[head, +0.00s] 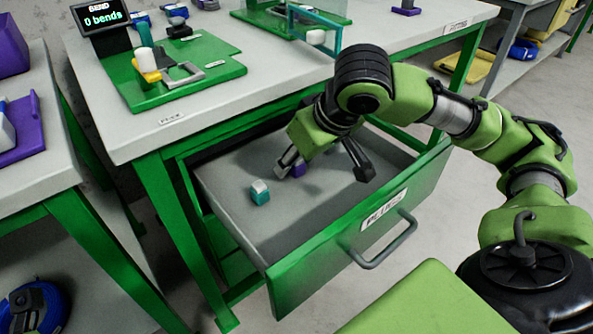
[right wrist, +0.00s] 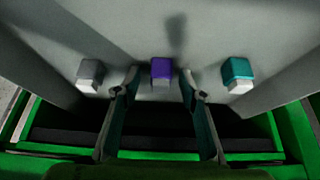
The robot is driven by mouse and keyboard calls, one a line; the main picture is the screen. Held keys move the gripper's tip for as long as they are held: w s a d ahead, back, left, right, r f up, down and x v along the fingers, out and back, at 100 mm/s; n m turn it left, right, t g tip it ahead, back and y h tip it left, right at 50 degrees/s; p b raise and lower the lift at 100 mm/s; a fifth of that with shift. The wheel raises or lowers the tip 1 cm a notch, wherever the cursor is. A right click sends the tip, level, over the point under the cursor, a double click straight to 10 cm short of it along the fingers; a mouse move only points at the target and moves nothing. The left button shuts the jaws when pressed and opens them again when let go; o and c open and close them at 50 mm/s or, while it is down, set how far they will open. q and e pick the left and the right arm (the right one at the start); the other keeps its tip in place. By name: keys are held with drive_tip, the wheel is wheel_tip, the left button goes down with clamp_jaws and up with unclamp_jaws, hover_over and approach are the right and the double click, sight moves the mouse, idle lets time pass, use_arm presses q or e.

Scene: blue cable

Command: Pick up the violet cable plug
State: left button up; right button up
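The violet cable plug (head: 298,169) lies in the open drawer (head: 230,217), partly hidden by my right gripper (head: 326,168) in the head view. In the right wrist view the violet plug (right wrist: 161,69) shows whole, with a paler lower end. It appears between the tips of the open right gripper (right wrist: 159,84), with a gap on each side. The fingers do not touch it, and nothing is held. My left gripper is not in view.
A teal and white plug (head: 260,192) lies in the drawer to the left; it also shows in the right wrist view (right wrist: 238,72). A grey plug (right wrist: 90,74) lies on the other side. The drawer's front (head: 350,240) has a handle.

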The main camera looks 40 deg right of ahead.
drive_tip(key=shift+r, duration=0.1)
drive_tip(key=c, duration=0.9)
drive_tip(key=shift+r, duration=0.1)
